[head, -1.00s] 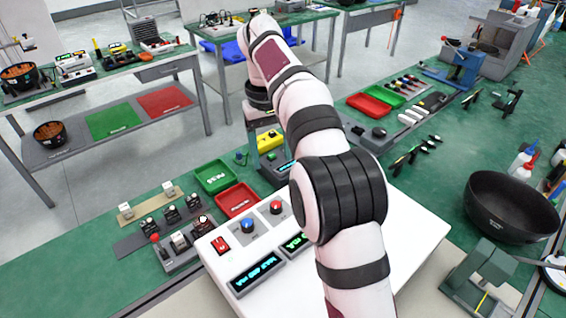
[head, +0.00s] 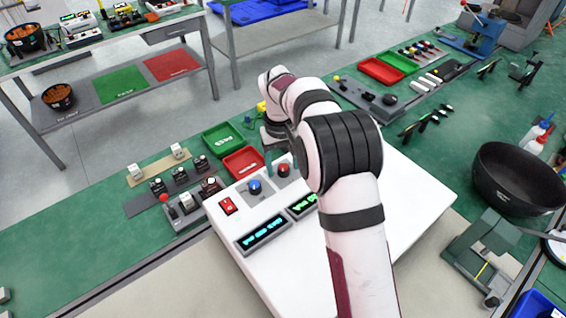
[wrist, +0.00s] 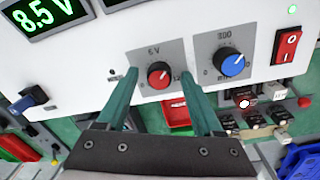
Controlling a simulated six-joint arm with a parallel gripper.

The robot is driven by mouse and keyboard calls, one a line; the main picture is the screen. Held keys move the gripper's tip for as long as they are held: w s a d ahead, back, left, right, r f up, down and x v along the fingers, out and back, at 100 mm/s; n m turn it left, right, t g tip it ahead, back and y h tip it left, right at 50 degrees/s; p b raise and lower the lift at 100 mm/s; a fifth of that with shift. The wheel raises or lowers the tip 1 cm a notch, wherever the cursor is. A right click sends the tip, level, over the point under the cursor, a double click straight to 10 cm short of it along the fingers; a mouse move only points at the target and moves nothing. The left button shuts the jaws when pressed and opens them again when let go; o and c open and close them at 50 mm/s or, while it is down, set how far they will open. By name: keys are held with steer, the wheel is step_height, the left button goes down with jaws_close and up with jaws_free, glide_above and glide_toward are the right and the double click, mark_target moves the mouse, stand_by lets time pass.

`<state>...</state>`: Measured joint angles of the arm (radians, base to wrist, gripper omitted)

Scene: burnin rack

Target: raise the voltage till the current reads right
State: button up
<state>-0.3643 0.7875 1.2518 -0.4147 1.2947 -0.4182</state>
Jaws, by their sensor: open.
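A white power supply (head: 385,205) stands on the bench. In the wrist view its red knob (wrist: 159,75), on a plate marked 6 V, shows between the two teal fingers of my gripper (wrist: 156,76). The fingers are open, one on each side in the picture; I cannot tell whether they touch it. A green display (wrist: 44,15) reads 8.5 V. The blue knob (wrist: 233,62), on a plate marked 300, is beside it. In the head view, a blue-lit display (head: 262,234) is too small to read surely. My gripper (head: 272,138) is partly hidden there.
A red rocker switch (wrist: 287,46) is beside the blue knob. Green (head: 222,138) and red (head: 243,161) trays and small modules lie close behind the supply. A black bowl (head: 515,185) stands right. Bench left of the modules is clear.

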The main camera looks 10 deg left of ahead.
mark_target(280, 167)
jaws_close()
steer(key=m, duration=0.4)
steer(key=shift+w+m, duration=0.1)
steer(key=shift+m, duration=0.3)
jaws_free()
steer(key=shift+r, duration=0.15)
step_height(280, 167, up, 16)
steer(key=shift+a+f, duration=0.2)
steer(key=shift+a, duration=0.2)
